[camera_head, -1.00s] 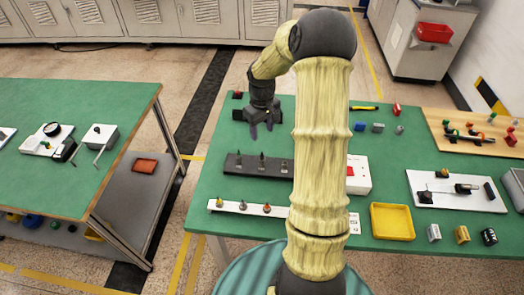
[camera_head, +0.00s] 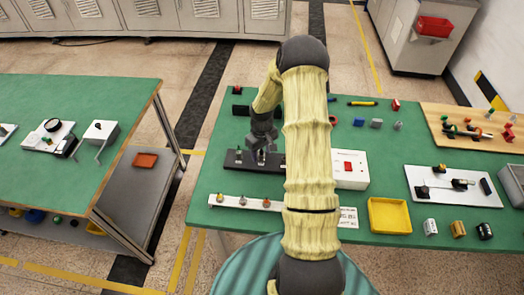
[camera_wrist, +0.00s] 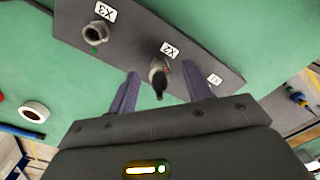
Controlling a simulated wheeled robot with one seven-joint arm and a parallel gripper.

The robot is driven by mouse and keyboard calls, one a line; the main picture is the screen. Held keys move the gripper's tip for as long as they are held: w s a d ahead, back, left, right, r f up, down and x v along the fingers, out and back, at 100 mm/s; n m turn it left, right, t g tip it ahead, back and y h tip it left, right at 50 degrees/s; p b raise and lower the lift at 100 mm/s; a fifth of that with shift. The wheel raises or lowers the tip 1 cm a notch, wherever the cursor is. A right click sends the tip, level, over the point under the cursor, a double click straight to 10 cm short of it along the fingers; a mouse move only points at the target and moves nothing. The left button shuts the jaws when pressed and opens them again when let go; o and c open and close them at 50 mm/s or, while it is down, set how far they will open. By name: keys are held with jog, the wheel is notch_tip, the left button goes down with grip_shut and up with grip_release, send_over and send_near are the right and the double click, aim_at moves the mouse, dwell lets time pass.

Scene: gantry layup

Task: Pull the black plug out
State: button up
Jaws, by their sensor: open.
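The black plug (camera_wrist: 158,80) stands up from the X2 position of a dark connector panel (camera_wrist: 128,38) in the wrist view. A metal collar surrounds its base. My gripper (camera_wrist: 161,70) is open, with one finger on each side of this plug; gaps show on both sides. In the head view my gripper (camera_head: 262,143) is low over the middle of the dark panel (camera_head: 232,161). At X3 a metal round connector (camera_wrist: 95,33) shows. The X1 connector is hidden behind a finger.
A white strip (camera_head: 229,201) with several small connectors lies in front of the panel. A white box with a red switch (camera_head: 349,168) and a yellow tray (camera_head: 389,215) stand to the right. Small blocks lie behind. My arm hides part of the table.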

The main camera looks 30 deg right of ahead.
jog(key=shift+c, duration=0.2)
grip_shut()
jog(key=shift+r+p, duration=1.05)
jog(key=shift+r, duration=0.35)
dwell(0.7)
jog(key=shift+r+p, duration=1.3)
jog(key=shift+r, duration=0.45)
